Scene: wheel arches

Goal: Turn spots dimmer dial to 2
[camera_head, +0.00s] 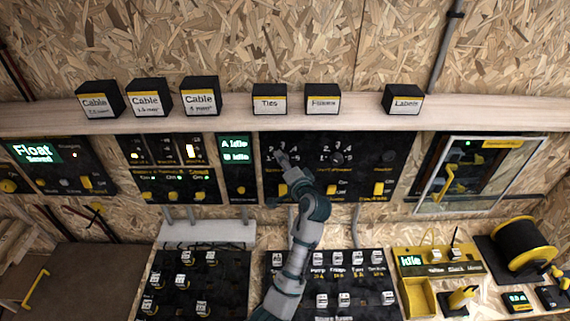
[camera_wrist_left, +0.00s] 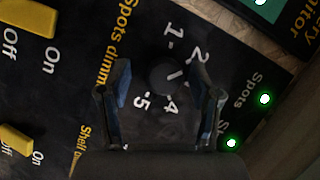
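The spots dimmer dial (camera_wrist_left: 164,79) is a round dark knob on a black panel in the left wrist view. Numbers 1, 2, 4 and 5 show around it; the spot for 3 is hidden behind a finger. A short light mark on the knob slants to the upper right; its exact setting is hard to tell. My left gripper (camera_wrist_left: 163,76) is open, one finger on each side of the dial, with gaps showing. In the head view my left gripper (camera_head: 285,160) is at the panel's left dial and covers it. My right gripper is not in view.
A second dial (camera_head: 337,158) sits right of the gripper on the same panel (camera_head: 385,143). Yellow switches (camera_head: 296,188) are below. A wooden shelf (camera_head: 360,117) with labelled boxes runs above. A clear-doored cabinet (camera_head: 480,175) stands to the right.

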